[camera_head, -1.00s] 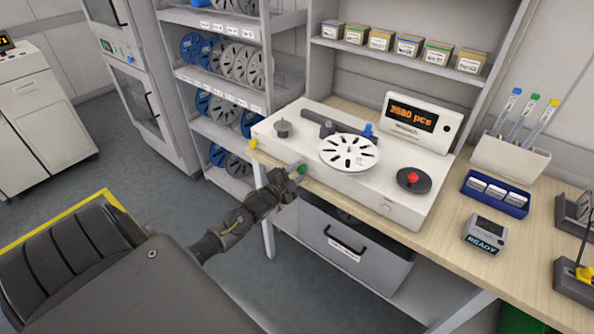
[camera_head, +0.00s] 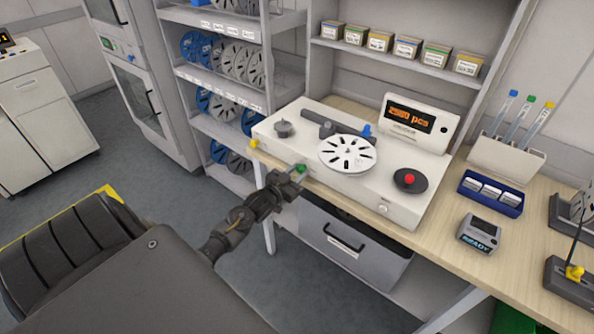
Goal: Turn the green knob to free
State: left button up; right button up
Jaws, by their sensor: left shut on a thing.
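The green knob (camera_head: 301,168) sits on the front face of the white reel counter (camera_head: 285,160), left of its middle. My left gripper (camera_head: 297,171) is at the knob, its fingers shut around it. Only the green top of the knob shows between and beyond the fingers, so its turn position cannot be read. The white slotted reel (camera_head: 347,153) lies on top of the counter. My right gripper is out of view.
A display (camera_head: 411,119) stands behind the counter. The red knob (camera_head: 409,179) on a black disc is at right, the yellow knob (camera_head: 254,143) at the left corner. A grey device (camera_head: 481,233) and a blue tray (camera_head: 490,196) lie on the bench at right. A drawer (camera_head: 343,244) is below.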

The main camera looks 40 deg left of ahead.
pick_arm(q)
jog(key=shift+n, duration=1)
jog(key=o, duration=1)
jog(key=shift+c, duration=0.2)
jog(key=shift+s, duration=0.1)
jog(key=s+b, duration=0.1)
jog(key=s, duration=0.9)
jog(key=shift+s+b, duration=0.35)
jog(key=shift+d, duration=0.1)
